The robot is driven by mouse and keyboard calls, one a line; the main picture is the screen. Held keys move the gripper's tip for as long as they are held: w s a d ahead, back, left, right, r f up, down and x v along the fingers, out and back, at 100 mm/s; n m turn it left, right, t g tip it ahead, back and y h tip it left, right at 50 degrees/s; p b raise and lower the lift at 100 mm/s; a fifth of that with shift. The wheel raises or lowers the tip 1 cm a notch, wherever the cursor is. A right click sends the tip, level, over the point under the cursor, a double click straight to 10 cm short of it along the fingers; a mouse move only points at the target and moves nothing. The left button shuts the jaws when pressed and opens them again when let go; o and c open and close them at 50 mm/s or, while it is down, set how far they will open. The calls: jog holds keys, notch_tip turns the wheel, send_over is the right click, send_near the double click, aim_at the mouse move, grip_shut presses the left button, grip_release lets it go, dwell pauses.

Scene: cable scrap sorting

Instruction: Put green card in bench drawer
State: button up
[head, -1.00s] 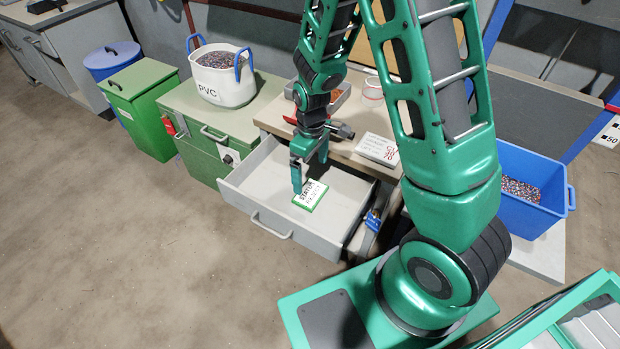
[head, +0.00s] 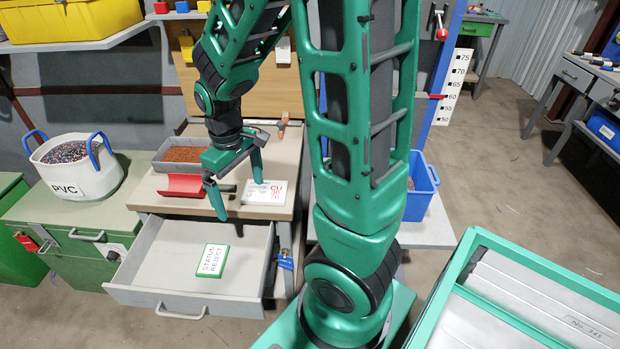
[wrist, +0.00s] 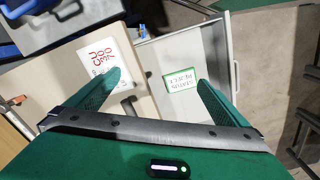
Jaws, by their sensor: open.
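The green card (head: 213,261), white-faced with a green border and the words STATUS REJECT, lies flat on the floor of the open bench drawer (head: 157,299). It also shows in the wrist view (wrist: 181,83), between my fingers in the picture but apart from them. The drawer is pulled well out from the bench. My gripper (head: 238,193) is open and empty, above the back of the drawer and the bench's front edge, clear of the card.
A white card with red print (head: 268,193) lies on the bench top. Behind are a tray of copper-coloured granules (head: 160,165) and a red scoop-like piece (head: 181,186). The PVC tub (head: 102,183) stands left. A blue bin (head: 421,197) stands right.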

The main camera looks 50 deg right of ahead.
jog(key=s+d+r+m, duration=0.3)
jog(key=s+r+m, duration=0.1)
jog(key=s, duration=0.5)
jog(key=s+d+r+m, duration=0.3)
jog(key=s+r+m, duration=0.1)
jog(key=s, duration=0.5)
jog(key=shift+d+r, duration=0.3)
jog(key=shift+r, duration=0.5)
jog(key=shift+w+f, duration=0.25)
jog(key=shift+w, duration=0.25)
